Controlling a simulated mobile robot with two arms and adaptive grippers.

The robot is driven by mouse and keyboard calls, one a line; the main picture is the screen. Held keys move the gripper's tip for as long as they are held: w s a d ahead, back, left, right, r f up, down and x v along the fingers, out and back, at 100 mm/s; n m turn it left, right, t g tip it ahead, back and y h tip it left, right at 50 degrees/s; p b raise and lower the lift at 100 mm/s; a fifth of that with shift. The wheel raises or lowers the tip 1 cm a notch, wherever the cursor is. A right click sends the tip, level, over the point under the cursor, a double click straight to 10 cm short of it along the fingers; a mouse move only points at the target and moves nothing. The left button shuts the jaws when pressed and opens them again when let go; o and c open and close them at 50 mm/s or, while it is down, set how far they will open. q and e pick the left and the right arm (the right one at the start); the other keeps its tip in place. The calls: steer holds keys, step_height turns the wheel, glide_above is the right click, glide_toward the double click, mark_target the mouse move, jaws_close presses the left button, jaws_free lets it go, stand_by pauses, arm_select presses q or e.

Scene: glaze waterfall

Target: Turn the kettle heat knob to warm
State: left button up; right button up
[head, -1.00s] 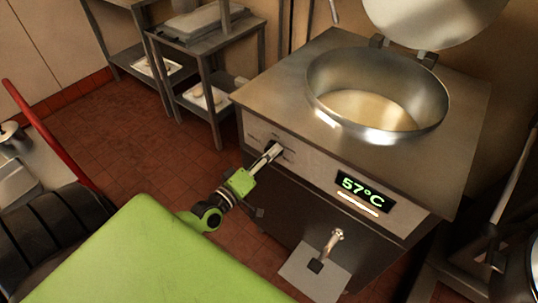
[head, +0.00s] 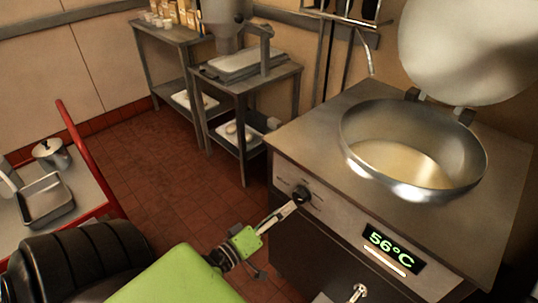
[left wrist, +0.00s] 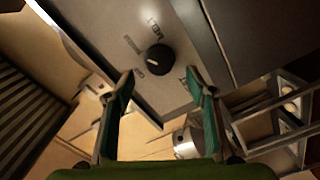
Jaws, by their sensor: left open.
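The heat knob (head: 301,194) is a round black dial on the kettle's steel front panel, left of the green display (head: 393,249), which reads 56°C. In the left wrist view the knob (left wrist: 158,61) is seen nearly face on, with small labels around it. One label seems to read MELT; the others are hard to read. My left gripper (head: 293,208) is close in front of the knob. In the left wrist view its two green-padded fingers (left wrist: 160,82) are apart, with the knob beyond and between their tips. Contact is not clear. My right gripper is not in view.
The kettle (head: 455,175) stands with its lid (head: 465,45) raised and pale liquid inside. A steel side table (head: 240,87) with trays is to its left. A red-railed cart (head: 85,160) with a pot and pan is at the left. Red tiled floor (head: 170,160) between is clear.

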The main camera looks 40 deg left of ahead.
arm_select(q)
steer(key=s, duration=0.5)
steer(key=shift+s+a, duration=0.2)
steer(key=shift+a, duration=0.05)
steer(key=shift+f, duration=0.1)
steer(key=s+f+m+g+y, duration=0.1)
steer(key=s+f+m+g, duration=0.4)
steer(key=f, duration=1.1)
steer(key=s+f+m+g, duration=0.2)
steer(key=s+f+g, duration=0.3)
steer(key=f, duration=1.2)
steer(key=s+d+f+m+g, duration=0.3)
steer(key=s+d+f, duration=0.2)
steer(key=s, duration=0.6)
steer(key=s+d+f+m+g, duration=0.3)
steer(key=s+d+f+g, duration=0.1)
steer(key=s+f, duration=0.6)
steer(key=shift+s+d+m+y, duration=0.3)
steer(key=shift+s+d+m, duration=0.1)
steer(key=shift+s, duration=0.15)
steer(key=shift+c, duration=0.7)
